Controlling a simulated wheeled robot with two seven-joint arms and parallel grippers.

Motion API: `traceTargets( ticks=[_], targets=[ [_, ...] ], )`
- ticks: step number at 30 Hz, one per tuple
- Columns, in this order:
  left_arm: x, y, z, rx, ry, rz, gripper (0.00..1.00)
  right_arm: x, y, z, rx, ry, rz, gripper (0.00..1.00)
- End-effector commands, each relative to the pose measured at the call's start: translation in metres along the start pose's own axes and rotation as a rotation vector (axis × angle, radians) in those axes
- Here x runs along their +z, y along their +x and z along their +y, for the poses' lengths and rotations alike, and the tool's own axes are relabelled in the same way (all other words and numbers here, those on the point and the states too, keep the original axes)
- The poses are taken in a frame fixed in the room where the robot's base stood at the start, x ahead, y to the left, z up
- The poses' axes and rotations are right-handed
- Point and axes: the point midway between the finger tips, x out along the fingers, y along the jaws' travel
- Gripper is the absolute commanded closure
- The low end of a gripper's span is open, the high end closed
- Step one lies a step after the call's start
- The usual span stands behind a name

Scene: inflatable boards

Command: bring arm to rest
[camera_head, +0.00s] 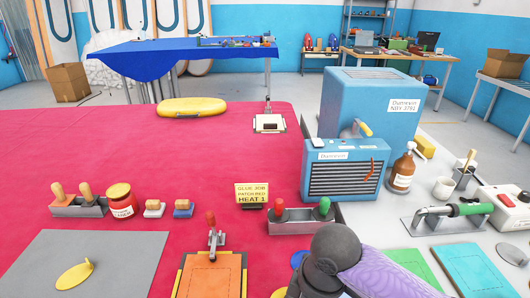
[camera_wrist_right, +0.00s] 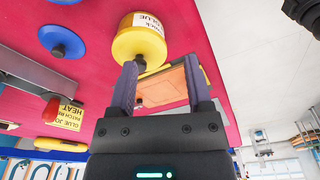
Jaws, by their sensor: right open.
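My right arm (camera_head: 335,255) reaches in from the bottom right of the head view, and its dark wrist hides my right gripper's fingers there. In the right wrist view my right gripper (camera_wrist_right: 160,64) is open, with its two purple fingers apart and nothing held between them. A yellow glue pot (camera_wrist_right: 135,42) with a white label shows just beyond the fingertips; I cannot tell how far off it is. The orange patch board (camera_head: 208,277) lies beyond the fingers in the right wrist view (camera_wrist_right: 165,87). My left gripper is not in view.
A blue round piece with a knob (camera_wrist_right: 62,42) is near the pot. A tool holder with red and green handles (camera_head: 290,227) and the "GLUE JOB" sign (camera_head: 252,194) stand close to the arm. Blue heater boxes (camera_head: 345,170) are behind. The red table top (camera_head: 110,155) has free room.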

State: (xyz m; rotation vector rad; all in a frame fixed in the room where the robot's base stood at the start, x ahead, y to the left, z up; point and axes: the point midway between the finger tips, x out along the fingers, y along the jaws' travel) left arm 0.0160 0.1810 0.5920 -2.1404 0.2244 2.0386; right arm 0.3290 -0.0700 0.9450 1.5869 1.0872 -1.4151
Motion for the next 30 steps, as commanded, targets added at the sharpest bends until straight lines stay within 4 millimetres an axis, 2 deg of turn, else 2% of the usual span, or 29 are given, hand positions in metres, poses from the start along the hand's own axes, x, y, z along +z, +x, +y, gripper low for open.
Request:
traceTargets(
  ticks=[8, 14, 20, 28, 30],
  targets=[
    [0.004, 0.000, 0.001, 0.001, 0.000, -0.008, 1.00, -0.009, 0.028, -0.044, -0.015, 0.134, 0.164, 0.36],
    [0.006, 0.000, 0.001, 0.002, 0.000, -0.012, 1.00, 0.006, 0.042, -0.070, 0.006, 0.372, 0.267, 0.36],
    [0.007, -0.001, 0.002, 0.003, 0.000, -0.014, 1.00, 0.051, 0.053, -0.088, 0.072, 0.668, 0.266, 0.36],
    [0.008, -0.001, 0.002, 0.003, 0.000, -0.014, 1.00, 0.139, 0.054, -0.118, 0.224, 1.005, 0.114, 0.36],
    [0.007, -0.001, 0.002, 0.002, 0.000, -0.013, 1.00, 0.140, 0.076, -0.114, 0.222, 1.005, 0.099, 0.36]
  ],
)
